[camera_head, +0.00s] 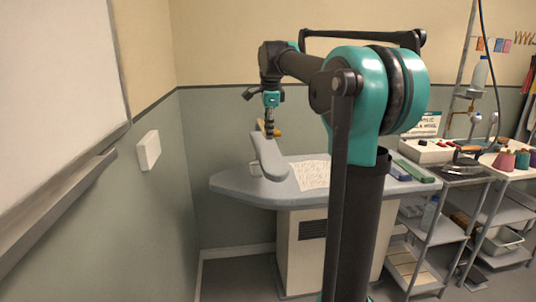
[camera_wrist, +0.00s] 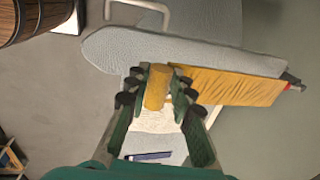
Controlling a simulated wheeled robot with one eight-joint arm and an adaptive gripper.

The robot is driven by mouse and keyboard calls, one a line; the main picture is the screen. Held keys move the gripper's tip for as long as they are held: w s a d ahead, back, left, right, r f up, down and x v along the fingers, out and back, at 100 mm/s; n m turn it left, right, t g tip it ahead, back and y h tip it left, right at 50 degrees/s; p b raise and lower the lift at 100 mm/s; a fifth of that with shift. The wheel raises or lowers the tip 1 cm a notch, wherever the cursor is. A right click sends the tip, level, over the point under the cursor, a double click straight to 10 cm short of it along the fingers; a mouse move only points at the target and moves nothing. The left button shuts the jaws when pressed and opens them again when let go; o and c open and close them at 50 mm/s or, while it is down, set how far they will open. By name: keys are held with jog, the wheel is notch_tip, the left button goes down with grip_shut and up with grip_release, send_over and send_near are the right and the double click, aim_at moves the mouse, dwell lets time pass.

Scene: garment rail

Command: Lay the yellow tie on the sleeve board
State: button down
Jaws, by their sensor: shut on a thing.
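The grey padded sleeve board (camera_head: 268,158) stands raised above the pressing table; in the wrist view the sleeve board (camera_wrist: 135,44) runs across the upper part, its rounded end at the left. My gripper (camera_wrist: 157,88) is shut on a yellow piece of the tie (camera_wrist: 157,80), close beside the board's edge. More yellow cloth (camera_wrist: 225,84) spreads along the board's edge to the right; whether it joins the held piece is hidden. In the head view my gripper (camera_head: 269,128) is over the board's far end, with a small bit of yellow tie (camera_head: 277,133) beside it.
The pressing table (camera_head: 240,187) bears a pale printed sheet (camera_head: 312,175). Shelves with spools (camera_head: 505,160), a tray (camera_head: 428,151) and bottles stand at the right. A wall is close on the left. A wooden barrel (camera_wrist: 32,18) shows in the wrist view.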

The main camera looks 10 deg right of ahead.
aim_at(269, 161)
notch_tip(269, 161, down, 9)
jog(key=shift+f, duration=0.1)
dwell(0.4)
jog(key=c, duration=1.3)
grip_release()
jog(key=r, duration=0.4)
jog(key=s+r, duration=0.1)
jog(key=r, duration=0.3)
jog(key=s+r, duration=0.1)
jog(key=r, duration=0.3)
jog(key=shift+s, duration=0.2)
